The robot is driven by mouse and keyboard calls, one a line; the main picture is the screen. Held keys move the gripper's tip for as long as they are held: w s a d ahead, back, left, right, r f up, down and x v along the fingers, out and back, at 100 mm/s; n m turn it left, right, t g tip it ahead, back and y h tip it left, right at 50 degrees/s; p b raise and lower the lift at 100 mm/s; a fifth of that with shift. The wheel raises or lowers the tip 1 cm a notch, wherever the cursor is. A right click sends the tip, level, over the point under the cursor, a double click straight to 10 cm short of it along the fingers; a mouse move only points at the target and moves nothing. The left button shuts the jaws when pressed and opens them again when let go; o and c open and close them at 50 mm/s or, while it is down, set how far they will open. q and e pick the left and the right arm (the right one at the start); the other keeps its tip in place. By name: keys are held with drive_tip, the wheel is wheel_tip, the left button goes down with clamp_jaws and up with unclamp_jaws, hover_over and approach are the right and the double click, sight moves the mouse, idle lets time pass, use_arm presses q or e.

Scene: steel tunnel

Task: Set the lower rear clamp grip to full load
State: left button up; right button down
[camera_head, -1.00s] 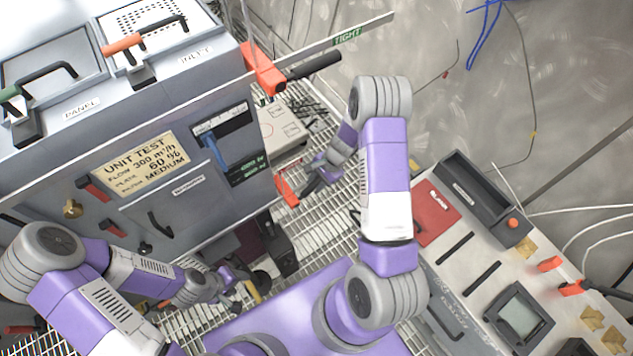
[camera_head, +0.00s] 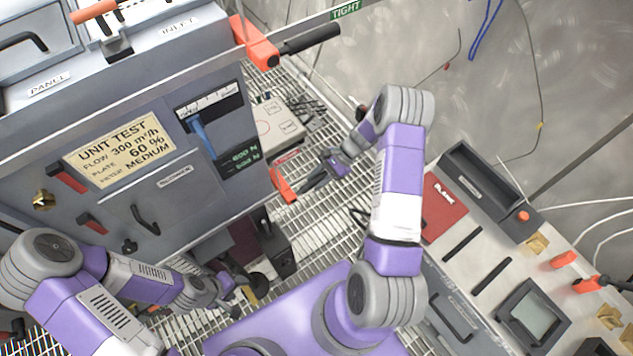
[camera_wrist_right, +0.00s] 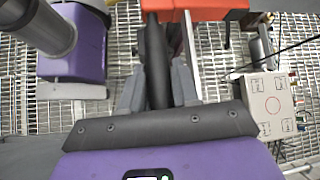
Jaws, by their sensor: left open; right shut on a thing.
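The lower rear clamp has an orange body (camera_head: 282,186), low behind the right end of the grey unit in the head view. Its black grip shows in the right wrist view (camera_wrist_right: 157,62), running up towards the orange body (camera_wrist_right: 200,8). My right gripper (camera_head: 308,180) is at this clamp. In the right wrist view, its fingers (camera_wrist_right: 157,90) are shut on the black grip from both sides. In the head view the grip is mostly hidden by the gripper. My left gripper (camera_head: 238,290) is open, low in front of the unit, apart from the clamp.
An upper orange clamp (camera_head: 255,45) with a black grip stands by the green TIGHT label (camera_head: 346,10). A green display (camera_head: 243,160) seems to read 600 N. A light box (camera_head: 278,124) lies on the grating behind. A console (camera_head: 490,260) stands at right.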

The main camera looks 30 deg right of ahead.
drive_tip(key=shift+d+f+y+b, duration=0.1)
drive_tip(key=shift+f+y+b, duration=0.7)
drive_tip(key=shift+b, duration=0.2)
drive_tip(key=c, duration=0.9)
unclamp_jaws()
drive_tip(key=shift+r, duration=0.1)
